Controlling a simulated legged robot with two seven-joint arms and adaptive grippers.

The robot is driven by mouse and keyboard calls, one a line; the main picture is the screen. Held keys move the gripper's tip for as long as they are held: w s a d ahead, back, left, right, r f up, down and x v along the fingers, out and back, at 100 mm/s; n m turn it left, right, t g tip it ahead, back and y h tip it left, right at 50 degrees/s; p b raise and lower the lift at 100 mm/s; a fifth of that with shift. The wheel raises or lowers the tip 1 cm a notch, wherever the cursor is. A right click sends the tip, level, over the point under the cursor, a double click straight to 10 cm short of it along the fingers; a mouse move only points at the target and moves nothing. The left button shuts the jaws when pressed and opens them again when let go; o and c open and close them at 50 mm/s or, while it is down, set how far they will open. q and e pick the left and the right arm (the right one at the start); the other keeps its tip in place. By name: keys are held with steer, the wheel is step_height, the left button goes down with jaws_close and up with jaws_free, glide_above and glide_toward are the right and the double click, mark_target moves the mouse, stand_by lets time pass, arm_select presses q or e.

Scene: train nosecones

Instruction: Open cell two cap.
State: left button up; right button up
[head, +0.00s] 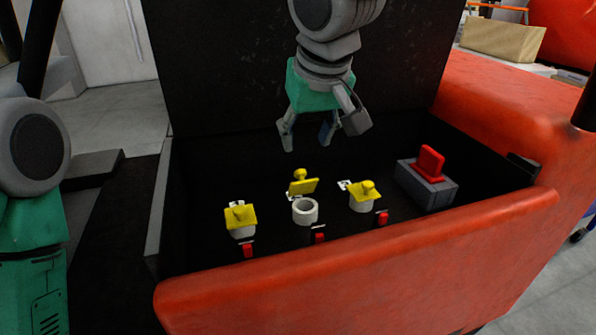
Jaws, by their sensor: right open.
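Three white cylindrical cells stand in a row in the dark recess. The middle cell (305,211) shows its open round mouth, and its yellow cap (302,186) is tilted up behind it. The left cell's yellow cap (239,216) and the right cell's yellow cap (366,194) lie flat over their tops. My right gripper (323,137) hangs above and behind the middle cell, fingers spread and empty, apart from the caps. Of my left arm only grey and green links show at the left edge; its fingers are out of view.
Small red switches (319,235) sit in front of the cells. A grey block with a red handle (431,163) stands to their right. The red nosecone edge (370,265) runs along the front, and a dark panel (220,70) rises behind.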

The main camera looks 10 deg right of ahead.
mark_target(301, 171)
steer(key=b+x, duration=0.2)
steer(key=x, duration=0.7)
steer(key=shift+d+f, duration=0.15)
steer(key=shift+f, duration=0.05)
steer(key=shift+w+f, duration=0.15)
steer(key=shift+f, duration=0.05)
steer(key=shift+c, duration=0.9)
jaws_close()
